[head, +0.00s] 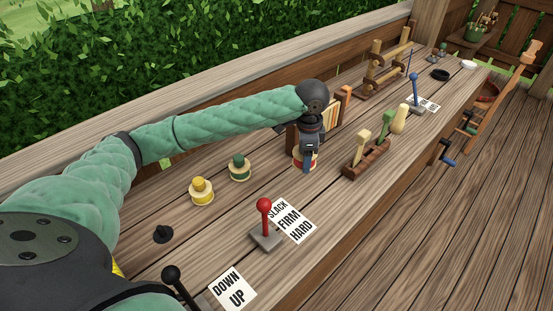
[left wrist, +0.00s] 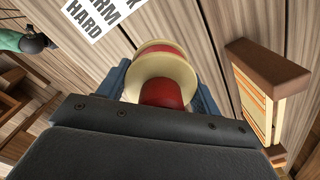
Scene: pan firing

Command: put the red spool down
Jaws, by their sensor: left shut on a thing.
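My left gripper (head: 308,160) points down over the bench and is shut on the red spool (head: 297,158). The spool has cream flanges and red winding. In the left wrist view the red spool (left wrist: 163,92) sits between the blue-grey fingers, with its red top toward the camera. In the head view the gripper hides much of the spool. I cannot tell whether its base touches the wood. My right gripper is not in view.
A yellow spool (head: 201,190) and a green spool (head: 239,167) stand to the left. A red-knobbed lever (head: 264,220) stands in front beside a SLACK/FIRM/HARD card (head: 292,222). A wooden peg block (head: 366,158) is to the right. A frame with slats (left wrist: 262,95) stands close by.

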